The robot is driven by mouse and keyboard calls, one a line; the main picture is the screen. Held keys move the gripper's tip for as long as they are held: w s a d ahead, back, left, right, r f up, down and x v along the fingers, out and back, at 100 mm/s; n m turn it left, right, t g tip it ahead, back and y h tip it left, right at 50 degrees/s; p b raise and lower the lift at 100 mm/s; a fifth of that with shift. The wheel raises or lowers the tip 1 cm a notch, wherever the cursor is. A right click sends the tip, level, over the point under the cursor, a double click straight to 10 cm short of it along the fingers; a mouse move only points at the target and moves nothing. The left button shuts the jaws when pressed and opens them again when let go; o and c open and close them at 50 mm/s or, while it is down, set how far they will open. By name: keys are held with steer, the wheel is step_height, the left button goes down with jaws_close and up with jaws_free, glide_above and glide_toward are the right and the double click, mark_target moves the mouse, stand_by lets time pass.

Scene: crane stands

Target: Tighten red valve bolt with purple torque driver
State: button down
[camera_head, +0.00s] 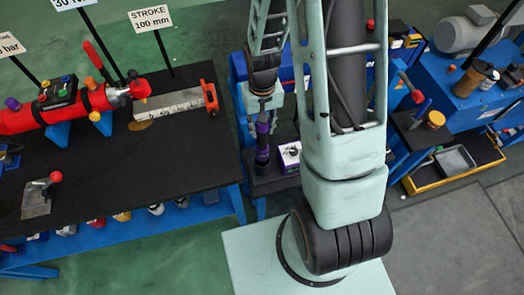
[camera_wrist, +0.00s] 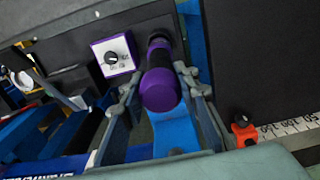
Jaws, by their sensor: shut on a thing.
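A purple torque driver (camera_head: 262,145) with a black grip section hangs upright below my gripper (camera_head: 262,103) in the head view. It stands over a small dark shelf between the benches; I cannot tell whether its lower end touches it. In the wrist view the driver (camera_wrist: 160,92) lies between the two fingers of my gripper (camera_wrist: 155,88), which is shut on it. A red cylinder (camera_head: 70,108) with a black valve block (camera_head: 57,95) and coloured knobs lies on the left bench. I cannot tell which part is the red valve bolt.
A white-faced purple dial box (camera_head: 289,156) stands right beside the driver. The black left bench (camera_head: 120,175) holds a ruler block (camera_head: 168,106) with an orange end and a red-knobbed lever (camera_head: 40,195). Signs on posts rise behind. A blue machine (camera_head: 470,95) stands at right.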

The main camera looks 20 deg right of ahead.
steer(key=shift+r+p, duration=1.7)
steer(key=shift+r, duration=1)
